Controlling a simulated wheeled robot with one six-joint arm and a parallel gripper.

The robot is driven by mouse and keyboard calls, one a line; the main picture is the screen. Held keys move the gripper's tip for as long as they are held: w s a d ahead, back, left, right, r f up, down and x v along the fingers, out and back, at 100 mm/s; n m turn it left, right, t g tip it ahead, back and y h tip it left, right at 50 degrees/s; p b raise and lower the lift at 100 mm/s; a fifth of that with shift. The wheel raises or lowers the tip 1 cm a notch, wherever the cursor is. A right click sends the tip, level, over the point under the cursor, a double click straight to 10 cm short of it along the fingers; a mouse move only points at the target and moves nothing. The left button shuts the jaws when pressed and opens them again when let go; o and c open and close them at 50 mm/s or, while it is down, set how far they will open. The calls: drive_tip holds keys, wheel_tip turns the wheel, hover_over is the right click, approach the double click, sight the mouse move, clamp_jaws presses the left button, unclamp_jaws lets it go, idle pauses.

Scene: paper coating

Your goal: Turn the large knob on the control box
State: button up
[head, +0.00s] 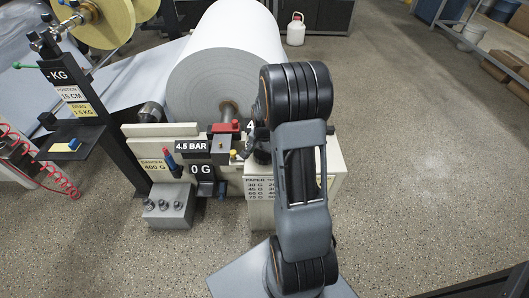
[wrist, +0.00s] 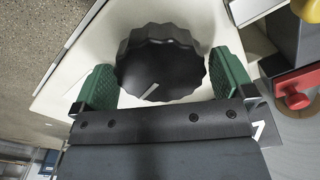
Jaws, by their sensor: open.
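The large knob (wrist: 158,65) is black with a scalloped rim and a white pointer line. It sits on the pale face of the control box (wrist: 80,55) in the wrist view. The cream box (head: 259,188) also shows in the head view, where my arm covers much of it and the knob cannot be made out. My gripper (wrist: 163,78) is open, with one green finger pad on each side of the knob. Small gaps seem to show between pads and knob; contact cannot be told for certain.
A red knob (wrist: 293,97) and a yellow knob (wrist: 305,9) are at the right of the wrist view. In the head view, a large paper roll (head: 215,80) stands behind the box. Open floor (head: 430,170) lies to the right.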

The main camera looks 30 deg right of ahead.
wheel_tip(320, 180, up, 14)
drive_tip(key=p, duration=0.4)
drive_tip(key=shift+f, duration=0.1)
idle(0.6)
wheel_tip(320, 180, up, 29)
drive_tip(key=n+t+p, duration=0.4)
drive_tip(key=n+p, duration=0.8)
drive_tip(key=p, duration=0.9)
hover_over(265, 158)
drive_tip(key=s+a, duration=1.1)
drive_tip(key=a, duration=0.4)
drive_tip(key=shift+c, duration=0.5)
